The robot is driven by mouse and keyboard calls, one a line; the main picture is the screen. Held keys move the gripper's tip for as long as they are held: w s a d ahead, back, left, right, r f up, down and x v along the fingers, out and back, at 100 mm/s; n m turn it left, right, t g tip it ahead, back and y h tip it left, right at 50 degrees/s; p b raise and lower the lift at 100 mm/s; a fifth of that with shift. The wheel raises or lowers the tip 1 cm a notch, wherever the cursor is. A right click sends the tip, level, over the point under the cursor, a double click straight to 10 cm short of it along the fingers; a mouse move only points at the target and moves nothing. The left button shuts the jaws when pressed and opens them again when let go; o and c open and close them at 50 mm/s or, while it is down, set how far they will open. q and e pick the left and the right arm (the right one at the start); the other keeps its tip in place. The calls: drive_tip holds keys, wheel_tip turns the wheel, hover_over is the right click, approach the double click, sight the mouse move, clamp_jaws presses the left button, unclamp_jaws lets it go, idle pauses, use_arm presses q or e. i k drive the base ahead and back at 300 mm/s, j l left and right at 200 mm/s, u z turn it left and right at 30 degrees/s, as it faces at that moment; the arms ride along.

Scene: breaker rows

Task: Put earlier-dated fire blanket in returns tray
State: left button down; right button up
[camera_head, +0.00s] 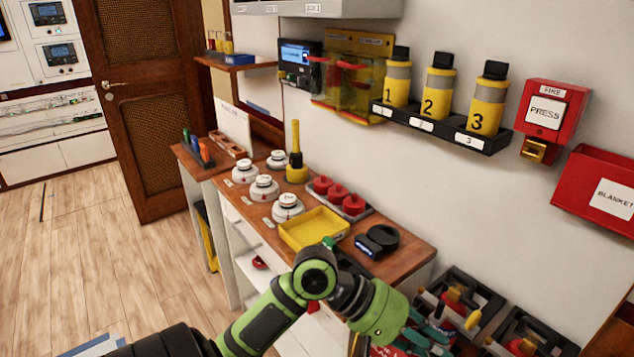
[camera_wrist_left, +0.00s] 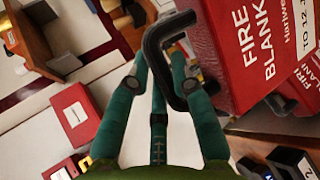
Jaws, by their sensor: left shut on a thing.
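My left gripper (camera_wrist_left: 160,78) is shut on the black handle (camera_wrist_left: 152,50) of a red fire blanket pack (camera_wrist_left: 243,50). The pack's white print reads "FIRE BLANK", with a white date label partly cut off at "TO 12". A second red pack (camera_wrist_left: 299,140) with similar lettering shows below it; its date is hidden. In the head view the left gripper (camera_head: 432,338) is low, at the bottom edge, above the crates and right of the bench, so the held pack is mostly cut off. A yellow tray (camera_head: 315,232) lies empty on the bench; no returns label is readable. My right gripper is out of view.
The wooden bench (camera_head: 405,262) carries white round detectors (camera_head: 287,207), red pieces (camera_head: 353,204) and a black device (camera_head: 377,241). Dark crates (camera_head: 478,290) with tools stand at lower right. A red wall holder (camera_head: 577,190) marked "BLANKET" and a shelf of numbered yellow torches (camera_head: 436,92) line the wall.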

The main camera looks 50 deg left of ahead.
sight(315, 232)
drive_tip(key=k+j+z, duration=0.1)
drive_tip(key=j, duration=0.35)
drive_tip(key=k+j+z, duration=0.1)
drive_tip(key=k+j, duration=0.2)
drive_tip(key=j, duration=0.15)
drive_tip(key=k+j, duration=0.2)
drive_tip(key=j, duration=0.25)
drive_tip(key=k+j+z, duration=0.15)
drive_tip(key=j, duration=0.25)
drive_tip(key=k+j+z, duration=0.1)
drive_tip(key=k+j, duration=0.2)
drive_tip(key=j, duration=0.1)
